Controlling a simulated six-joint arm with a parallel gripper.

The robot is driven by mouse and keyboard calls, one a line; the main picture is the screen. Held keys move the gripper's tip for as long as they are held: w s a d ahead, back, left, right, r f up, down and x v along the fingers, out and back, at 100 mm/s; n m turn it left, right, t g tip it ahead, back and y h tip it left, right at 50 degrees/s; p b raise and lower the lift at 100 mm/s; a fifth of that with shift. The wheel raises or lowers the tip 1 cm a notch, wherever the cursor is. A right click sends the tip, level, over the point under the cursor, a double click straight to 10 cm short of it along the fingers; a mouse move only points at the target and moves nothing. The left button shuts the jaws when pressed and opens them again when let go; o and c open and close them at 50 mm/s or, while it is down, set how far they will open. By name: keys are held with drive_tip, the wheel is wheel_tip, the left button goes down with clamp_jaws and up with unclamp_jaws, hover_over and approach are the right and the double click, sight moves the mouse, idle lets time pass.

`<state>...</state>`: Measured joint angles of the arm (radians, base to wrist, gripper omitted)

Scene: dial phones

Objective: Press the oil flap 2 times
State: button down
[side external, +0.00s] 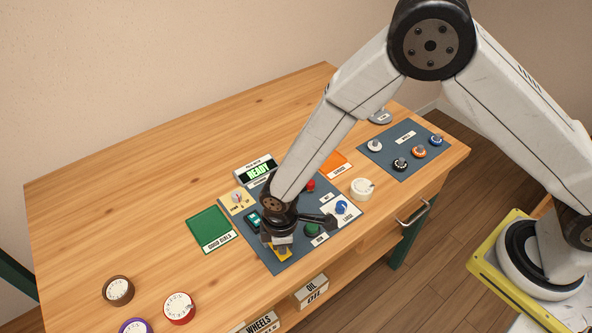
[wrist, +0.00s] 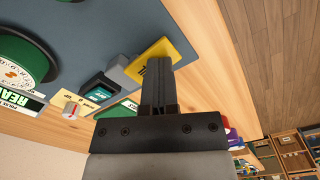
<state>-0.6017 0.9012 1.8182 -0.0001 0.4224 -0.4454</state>
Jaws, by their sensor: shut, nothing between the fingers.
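My gripper (side external: 283,243) is shut and empty, pointing down at the front edge of the blue-grey panel. In the wrist view my gripper (wrist: 159,72) reaches over a yellow plate (wrist: 176,50) with dark lettering that the fingers mostly hide. The yellow plate also shows in the side view (side external: 285,256), partly covered by my gripper. A grey block (wrist: 122,72) sits beside it. I cannot tell whether the fingers touch the plate or block. A box labelled OIL (side external: 311,291) sits on the shelf below. No part is clearly readable as the oil flap.
A green pad (side external: 208,226) lies left. Several dials stand at the front left. The table's back left is clear.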

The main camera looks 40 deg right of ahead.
drive_tip(key=shift+r, duration=3)
drive_tip(key=shift+r, duration=0.15)
wheel_tip(320, 180, up, 7)
drive_tip(key=s+d+r+m+t, duration=0.1)
drive_tip(key=d+m, duration=0.3)
drive_tip(key=d, duration=0.4)
drive_tip(key=s+d+r+m, duration=0.2)
drive_tip(key=s+d+m, duration=0.2)
drive_tip(key=d, duration=0.4)
drive_tip(key=s+d+r+m+t, duration=0.1)
drive_tip(key=d+m, duration=0.3)
drive_tip(key=d, duration=0.4)
drive_tip(key=shift+s+d+r+t, duration=0.2)
drive_tip(key=shift+s+d+t, duration=0.1)
drive_tip(key=shift+s, duration=0.5)
